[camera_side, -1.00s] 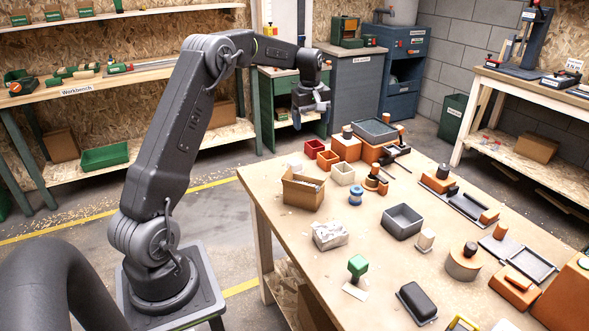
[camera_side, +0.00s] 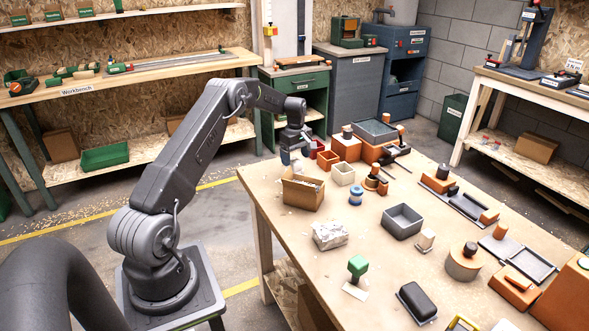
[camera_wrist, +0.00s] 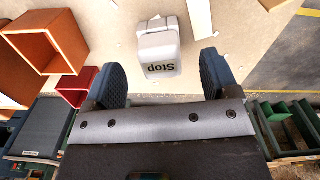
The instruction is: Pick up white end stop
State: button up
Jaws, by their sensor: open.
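The white end stop (camera_wrist: 160,50), a small white block with rounded edges and the word "Stop" on it, stands on the table near its far-left edge. In the wrist view it lies ahead of my gripper (camera_wrist: 163,80), between the lines of the two fingers and just beyond their tips. The fingers are apart with nothing between them. In the side view my gripper (camera_side: 290,153) is low over that table corner, and the end stop is mostly hidden behind it there.
An orange open box (camera_wrist: 45,42) and a red open box (camera_wrist: 76,86) stand to the left in the wrist view. In the side view a cardboard box (camera_side: 303,190) stands close in front of my gripper. The table edge is very near.

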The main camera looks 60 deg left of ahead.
aim_at(295, 161)
jog(key=shift+a+f, duration=0.15)
jog(key=shift+f, duration=2.45)
jog(key=c, duration=1)
